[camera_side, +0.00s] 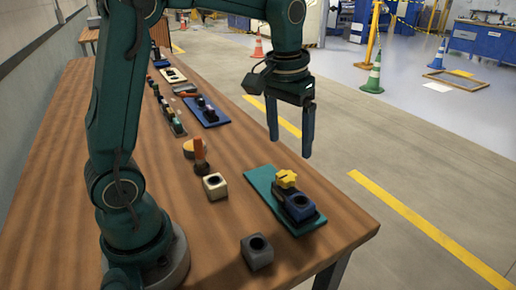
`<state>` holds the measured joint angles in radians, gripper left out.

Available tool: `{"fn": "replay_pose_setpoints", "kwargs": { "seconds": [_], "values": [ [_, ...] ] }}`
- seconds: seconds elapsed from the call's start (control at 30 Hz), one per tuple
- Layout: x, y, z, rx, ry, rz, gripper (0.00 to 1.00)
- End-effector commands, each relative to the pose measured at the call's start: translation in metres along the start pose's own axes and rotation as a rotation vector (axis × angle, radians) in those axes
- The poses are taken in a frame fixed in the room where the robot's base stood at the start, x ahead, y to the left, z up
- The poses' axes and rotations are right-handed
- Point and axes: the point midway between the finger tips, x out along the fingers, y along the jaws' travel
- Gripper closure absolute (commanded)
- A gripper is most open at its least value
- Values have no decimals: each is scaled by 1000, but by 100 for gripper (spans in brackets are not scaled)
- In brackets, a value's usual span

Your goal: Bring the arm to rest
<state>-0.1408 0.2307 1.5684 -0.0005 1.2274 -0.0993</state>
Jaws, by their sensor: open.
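My gripper (290,130) hangs from the green arm with its two dark fingers pointing down. The fingers are apart, with nothing between them. In the picture it is above and beyond the teal plate (262,184), and it touches nothing that I can see. On the plate stands a dark blue block (299,208) with a round hole, and a yellow star-shaped piece (286,179) sits on the dark part behind it.
A grey block (256,252) and a cream block (215,186), each with a hole, stand on the wooden table (200,230). An orange-brown cylinder (200,156) stands behind the cream one. A blue plate (209,119) and several small parts lie farther back. The right table edge is close.

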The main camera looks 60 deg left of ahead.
Motion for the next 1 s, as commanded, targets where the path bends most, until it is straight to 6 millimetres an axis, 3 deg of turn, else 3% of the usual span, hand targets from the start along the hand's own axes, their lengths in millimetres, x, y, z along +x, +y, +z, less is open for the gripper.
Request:
{"fn": "replay_pose_setpoints", "kwargs": {
  "seconds": [0.13,0.37,0.5,0.7,1.0],
  "values": [
    [-32,7,28,47,105,16,14],
    [-51,12,78,121,245,42,14],
    [-48,11,108,166,319,56,14],
    [-28,9,138,215,376,65,14],
    [-14,7,145,229,363,61,14]
  ]
}}
